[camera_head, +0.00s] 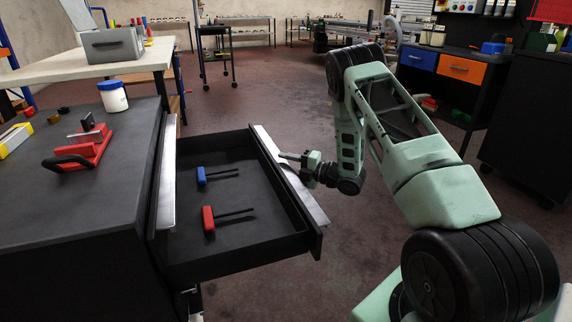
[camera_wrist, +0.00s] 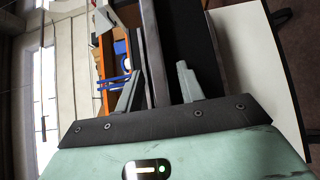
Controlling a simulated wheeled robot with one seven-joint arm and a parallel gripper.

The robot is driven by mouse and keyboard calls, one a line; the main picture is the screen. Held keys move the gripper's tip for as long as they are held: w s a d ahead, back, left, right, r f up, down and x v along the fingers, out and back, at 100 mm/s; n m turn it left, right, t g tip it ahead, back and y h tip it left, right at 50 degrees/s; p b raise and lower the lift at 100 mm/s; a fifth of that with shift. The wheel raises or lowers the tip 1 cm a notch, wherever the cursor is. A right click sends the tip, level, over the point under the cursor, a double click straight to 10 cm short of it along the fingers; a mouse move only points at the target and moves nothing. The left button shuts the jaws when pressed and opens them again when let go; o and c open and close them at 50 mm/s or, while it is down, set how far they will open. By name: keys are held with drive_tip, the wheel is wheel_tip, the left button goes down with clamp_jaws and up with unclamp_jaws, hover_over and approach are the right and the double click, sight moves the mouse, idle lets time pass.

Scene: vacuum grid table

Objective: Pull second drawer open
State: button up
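One drawer (camera_head: 235,262) of the dark cabinet (camera_head: 90,215) is pulled well out in the head view. I cannot tell its number in the stack. A pale metal strip (camera_head: 290,172) runs along the top of its front. My gripper (camera_head: 292,158) is at the outer side of this strip, near the far half of the front. In the wrist view my fingers (camera_wrist: 158,88) stand apart on either side of a dark grey bar (camera_wrist: 152,50), likely the front's edge. A dark gap shows beside the right finger; contact is unclear.
A blue-handled tool (camera_head: 202,176) and a red-handled tool (camera_head: 209,218) lie in the drawer. On the cabinet top are a red clamp-like tool (camera_head: 88,152) and a white jar (camera_head: 113,98). Floor is clear in front of the drawer; a dark workbench (camera_head: 450,85) stands at right.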

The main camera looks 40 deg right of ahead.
drive_tip(key=p+v, duration=0.2)
drive_tip(key=v, duration=1.5)
